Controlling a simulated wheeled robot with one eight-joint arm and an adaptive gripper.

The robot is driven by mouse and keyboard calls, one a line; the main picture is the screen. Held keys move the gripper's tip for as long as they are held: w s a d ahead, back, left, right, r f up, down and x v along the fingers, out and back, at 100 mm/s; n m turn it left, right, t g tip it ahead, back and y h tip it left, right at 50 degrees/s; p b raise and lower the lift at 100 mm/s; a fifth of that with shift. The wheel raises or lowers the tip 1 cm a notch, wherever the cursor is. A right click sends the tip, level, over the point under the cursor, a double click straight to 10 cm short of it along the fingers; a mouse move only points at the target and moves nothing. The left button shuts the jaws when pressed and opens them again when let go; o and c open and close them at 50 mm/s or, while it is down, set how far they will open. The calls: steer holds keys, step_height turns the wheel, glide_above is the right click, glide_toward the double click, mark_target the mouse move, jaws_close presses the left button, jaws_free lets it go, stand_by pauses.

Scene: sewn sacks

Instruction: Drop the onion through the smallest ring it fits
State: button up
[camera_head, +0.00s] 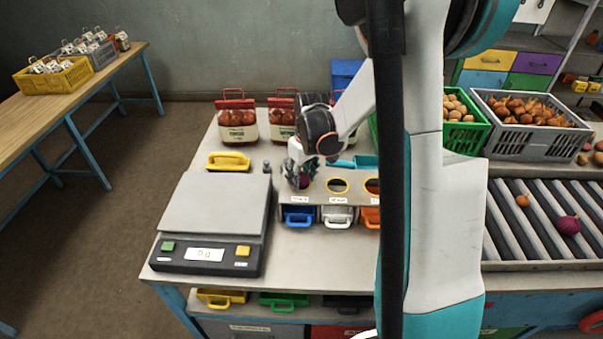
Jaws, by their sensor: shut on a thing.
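My gripper (299,172) is shut on a red-purple onion (305,181) and holds it over the left end of a ring board (340,198). The onion is small in view and partly covered by the fingers. I cannot tell whether it is above the left ring or in it. The middle ring (338,186) is yellow-rimmed and empty. An orange-rimmed ring (373,186) at the right is partly hidden by my arm. Below the board are a blue bin (298,215), a white bin (337,216) and an orange bin (371,217).
A scale (214,218) stands left of the ring board. A yellow tray (228,162) and red-topped onion sacks (237,122) are behind. At right, a roller conveyor (512,228) carries a purple onion (567,225) and a small orange-brown onion (522,200). A grey crate (507,141) stands behind it.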

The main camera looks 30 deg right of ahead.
mark_target(306, 180)
steer(key=o, duration=1.1)
steer(key=shift+o, duration=0.2)
step_height(306, 180, up, 12)
steer(key=s, duration=0.1)
steer(key=shift+s+d, duration=0.15)
steer(key=shift+s, duration=0.25)
